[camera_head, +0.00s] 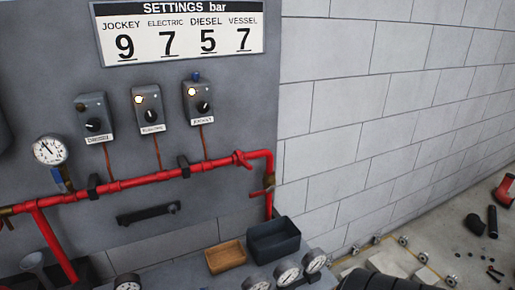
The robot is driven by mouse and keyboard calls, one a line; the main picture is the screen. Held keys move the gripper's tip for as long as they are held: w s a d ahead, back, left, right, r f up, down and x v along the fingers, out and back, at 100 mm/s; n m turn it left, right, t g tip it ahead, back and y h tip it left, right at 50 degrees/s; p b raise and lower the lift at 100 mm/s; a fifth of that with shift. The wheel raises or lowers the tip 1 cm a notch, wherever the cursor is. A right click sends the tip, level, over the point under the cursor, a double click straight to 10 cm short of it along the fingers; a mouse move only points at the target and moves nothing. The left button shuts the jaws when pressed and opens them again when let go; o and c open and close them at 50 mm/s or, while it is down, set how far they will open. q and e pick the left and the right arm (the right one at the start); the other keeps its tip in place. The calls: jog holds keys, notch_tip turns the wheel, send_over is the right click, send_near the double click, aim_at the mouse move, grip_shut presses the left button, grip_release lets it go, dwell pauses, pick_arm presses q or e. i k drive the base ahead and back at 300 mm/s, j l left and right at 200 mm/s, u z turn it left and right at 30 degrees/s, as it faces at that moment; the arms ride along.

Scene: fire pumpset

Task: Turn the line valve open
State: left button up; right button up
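A red pipe (135,182) runs across the grey panel and bends down at its right end. A red valve handle (242,159) sits on the pipe near that bend. Another small red handle (262,192) is on the downward section. A blue lever (68,183) is at the left, below a round gauge (50,150). I cannot tell which of these is the line valve, or whether any is open or closed. Neither of my grippers is in view.
Three switch boxes (203,101) are above the pipe, under a settings sign (180,32). A black bin (273,239), brown tray (225,256) and several gauges (288,272) are below. A dark ridged object (375,281) is at the bottom edge. Loose parts lie on the right floor.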

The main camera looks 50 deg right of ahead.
aim_at(256, 194)
jog(key=z, duration=1.65)
jog(key=l+u, duration=0.3)
jog(key=k+l+u, duration=0.15)
jog(key=u, duration=0.2)
